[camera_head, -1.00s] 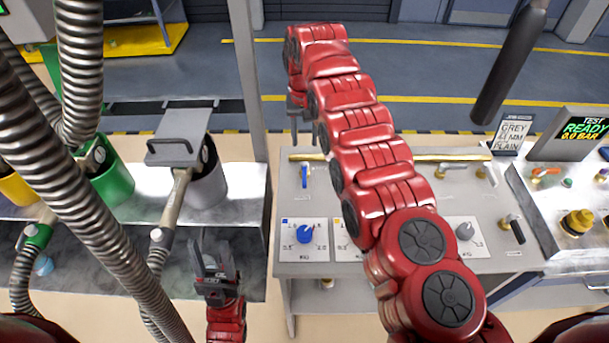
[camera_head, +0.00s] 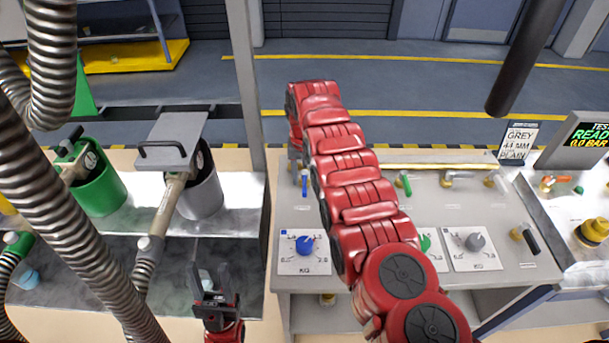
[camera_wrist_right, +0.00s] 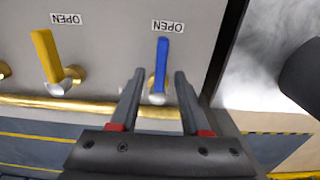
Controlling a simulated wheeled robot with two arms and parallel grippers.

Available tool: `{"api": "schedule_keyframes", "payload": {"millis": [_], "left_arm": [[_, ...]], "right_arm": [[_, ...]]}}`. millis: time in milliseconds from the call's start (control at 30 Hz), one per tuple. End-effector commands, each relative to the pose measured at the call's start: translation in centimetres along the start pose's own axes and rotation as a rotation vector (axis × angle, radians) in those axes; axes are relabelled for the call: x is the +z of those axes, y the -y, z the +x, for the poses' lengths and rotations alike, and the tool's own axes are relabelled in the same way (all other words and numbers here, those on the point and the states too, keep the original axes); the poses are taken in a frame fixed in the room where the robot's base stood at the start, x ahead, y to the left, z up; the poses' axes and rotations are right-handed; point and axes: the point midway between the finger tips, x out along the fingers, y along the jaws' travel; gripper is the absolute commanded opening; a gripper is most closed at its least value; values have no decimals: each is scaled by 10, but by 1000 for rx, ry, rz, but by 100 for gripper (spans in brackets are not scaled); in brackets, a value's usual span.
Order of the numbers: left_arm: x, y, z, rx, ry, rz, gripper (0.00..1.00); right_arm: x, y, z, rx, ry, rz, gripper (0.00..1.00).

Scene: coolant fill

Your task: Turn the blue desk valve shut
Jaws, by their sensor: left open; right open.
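The blue desk valve (camera_head: 304,183) is a small blue lever at the left of the grey desk's back row. In the right wrist view, the blue lever (camera_wrist_right: 161,62) stands out from its metal pivot towards an OPEN label (camera_wrist_right: 167,26). My right gripper (camera_wrist_right: 159,74) is open, with one finger on each side of the lever near its pivot; I cannot tell whether they touch it. In the head view, my right gripper (camera_head: 295,167) is partly hidden below its arm. My left gripper (camera_head: 210,281) is open and empty, left of the desk.
A yellow lever (camera_wrist_right: 46,56) stands beside the blue one, and a brass pipe (camera_wrist_right: 50,101) runs along the desk's back edge. A blue dial (camera_head: 304,245) is on the desk front. Green and grey containers (camera_head: 204,192) with hoses stand at the left.

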Motion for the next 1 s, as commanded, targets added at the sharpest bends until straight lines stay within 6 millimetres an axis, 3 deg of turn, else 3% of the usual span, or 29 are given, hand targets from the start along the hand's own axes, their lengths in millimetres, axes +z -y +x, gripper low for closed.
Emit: {"api": "schedule_keyframes", "payload": {"millis": [100,367,1000], "left_arm": [[0,0,0,0,0,0,50],[0,0,0,0,0,0,50],[0,0,0,0,0,0,50]], "right_arm": [[0,0,0,0,0,0,44],[0,0,0,0,-1,1,0],[0,0,-1,0,-1,1,0]]}}
